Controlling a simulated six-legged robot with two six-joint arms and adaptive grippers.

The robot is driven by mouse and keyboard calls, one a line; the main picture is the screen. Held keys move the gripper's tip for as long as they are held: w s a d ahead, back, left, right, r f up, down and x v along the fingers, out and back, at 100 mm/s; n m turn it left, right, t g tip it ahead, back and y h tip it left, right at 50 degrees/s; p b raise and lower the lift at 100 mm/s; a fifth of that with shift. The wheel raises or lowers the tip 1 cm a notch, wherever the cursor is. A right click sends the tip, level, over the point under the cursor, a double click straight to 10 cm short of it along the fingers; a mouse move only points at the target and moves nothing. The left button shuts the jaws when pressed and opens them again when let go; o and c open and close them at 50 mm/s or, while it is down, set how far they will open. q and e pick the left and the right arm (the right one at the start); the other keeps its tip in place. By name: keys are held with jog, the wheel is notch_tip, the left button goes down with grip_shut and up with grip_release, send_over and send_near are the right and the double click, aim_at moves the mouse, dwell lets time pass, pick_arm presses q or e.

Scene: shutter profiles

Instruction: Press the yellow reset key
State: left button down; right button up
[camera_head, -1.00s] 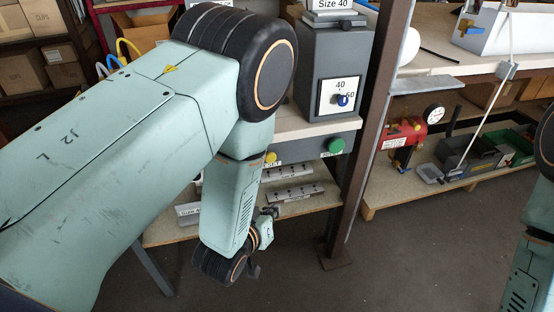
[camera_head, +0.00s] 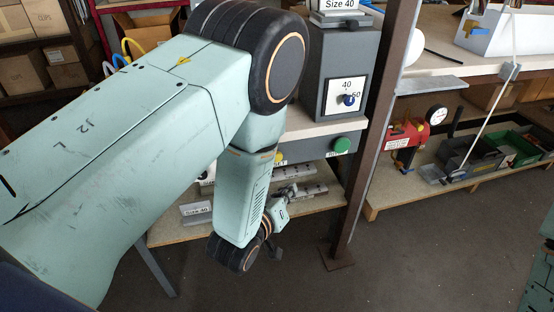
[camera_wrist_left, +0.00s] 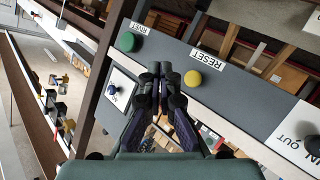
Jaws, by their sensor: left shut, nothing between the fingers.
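The yellow reset key (camera_wrist_left: 193,78) is a round button on a grey panel (camera_wrist_left: 232,100), beside a RESET label, in the left wrist view. In the head view only a sliver of the yellow key (camera_head: 280,158) shows beside my left arm. My left gripper (camera_wrist_left: 158,68) is shut and empty, its fingertips to the left of the yellow key in the wrist view. I cannot tell the gap in depth. A green button (camera_wrist_left: 127,42) sits on the same panel, on the other side of the fingertips; it also shows in the head view (camera_head: 341,145). My right gripper is not in view.
A grey box with a dial (camera_head: 347,98) stands above the panel. A brown steel post (camera_head: 372,140) rises just right of it. A red device with a gauge (camera_head: 405,133) and bins (camera_head: 520,143) stand on the right shelf. Open floor lies in front.

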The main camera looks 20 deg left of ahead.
pick_arm(q)
jog(key=w+a+b, duration=0.2)
jog(key=w+a, duration=0.2)
jog(key=w, duration=0.2)
jog(key=shift+w+a+b, duration=0.2)
jog(key=shift+w+b, duration=0.1)
jog(key=shift+b, duration=0.05)
jog(key=shift+w+a, duration=0.1)
jog(key=shift+w, duration=0.1)
dwell(1.2)
jog(key=shift+w+a, duration=0.15)
jog(key=shift+w+a, duration=0.35)
jog(key=shift+w, duration=0.25)
dwell(1.2)
jog(key=shift+s+d, duration=0.1)
jog(key=shift+s+d+p, duration=0.35)
jog(key=shift+s+d, duration=0.15)
jog(key=shift+s, duration=0.3)
jog(key=shift+s, duration=0.1)
jog(key=shift+s+d+p, duration=0.45)
jog(key=shift+s+d, duration=0.25)
jog(key=shift+s, duration=0.3)
jog(key=shift+s+d+p, duration=0.45)
jog(key=shift+s+d, duration=0.25)
jog(key=shift+s, duration=0.3)
